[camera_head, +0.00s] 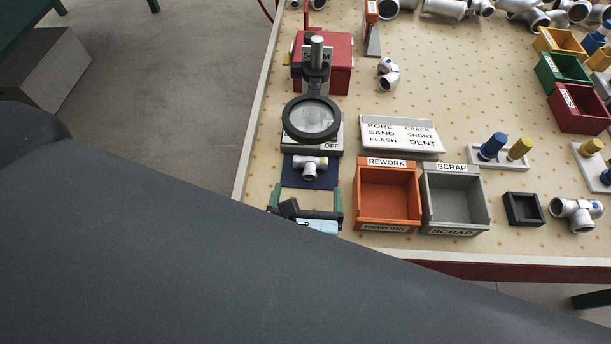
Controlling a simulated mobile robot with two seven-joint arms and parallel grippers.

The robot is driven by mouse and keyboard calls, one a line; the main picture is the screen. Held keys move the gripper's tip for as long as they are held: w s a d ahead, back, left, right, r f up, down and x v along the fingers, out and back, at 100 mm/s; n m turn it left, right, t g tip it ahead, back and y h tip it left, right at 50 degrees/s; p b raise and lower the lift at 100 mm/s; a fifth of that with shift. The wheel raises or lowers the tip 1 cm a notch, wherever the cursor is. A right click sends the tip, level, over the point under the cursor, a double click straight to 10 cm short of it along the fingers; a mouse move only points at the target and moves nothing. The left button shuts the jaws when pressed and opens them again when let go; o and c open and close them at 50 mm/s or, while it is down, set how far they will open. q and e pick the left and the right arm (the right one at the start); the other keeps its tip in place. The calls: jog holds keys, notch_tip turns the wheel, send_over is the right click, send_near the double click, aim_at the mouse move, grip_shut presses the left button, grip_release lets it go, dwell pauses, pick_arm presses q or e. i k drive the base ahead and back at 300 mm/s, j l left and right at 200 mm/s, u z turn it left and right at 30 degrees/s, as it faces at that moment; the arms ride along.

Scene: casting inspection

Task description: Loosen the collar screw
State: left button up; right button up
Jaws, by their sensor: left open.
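The magnifier stand has a round dark lens (311,118) on a grey upright post (317,50). A dark collar (316,74) sits around the post above the lens. The collar's screw is too small to make out clearly. My left gripper (306,201) is open and empty, with green fingers spread apart. It is at the table's near left, on the near side of the blue mat (290,180) and well short of the collar. My left arm covers the lower left of the view. My right gripper is not in view.
A silver pipe casting (310,167) lies on the mat below the lens. A red box (338,78) stands behind the post. Orange REWORK (414,204) and grey SCRAP (482,205) bins stand to the right. A white defect-label board (402,136) lies behind them.

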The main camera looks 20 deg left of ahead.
aim_at(296, 66)
jog(key=k, duration=1)
